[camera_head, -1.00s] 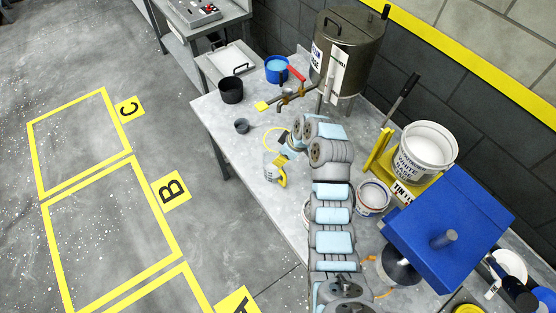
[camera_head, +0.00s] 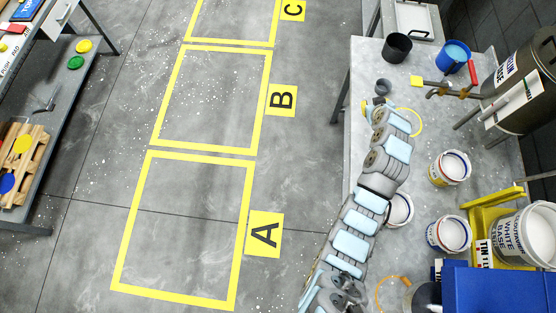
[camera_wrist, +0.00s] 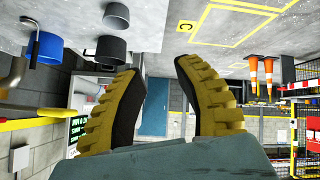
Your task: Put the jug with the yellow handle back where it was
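My gripper (camera_wrist: 157,70) is open in the wrist view, with two yellow-ribbed fingers apart and nothing between them. In the head view my gripper (camera_head: 372,106) is small, at the bench's left edge beside the small grey cup (camera_head: 383,87). My arm covers part of the bench (camera_head: 365,62) around where a pale jug with a yellow handle showed earlier. The grey cup also shows in the wrist view (camera_wrist: 111,49).
A black pot (camera_head: 397,48), a blue pail (camera_head: 452,57) and a metal tank (camera_head: 525,75) stand at the back. White tubs (camera_head: 450,167) (camera_head: 449,235) stand right of my arm. A yellow ring (camera_head: 414,112) lies close by. Floor squares A, B (camera_head: 265,100) and C are empty.

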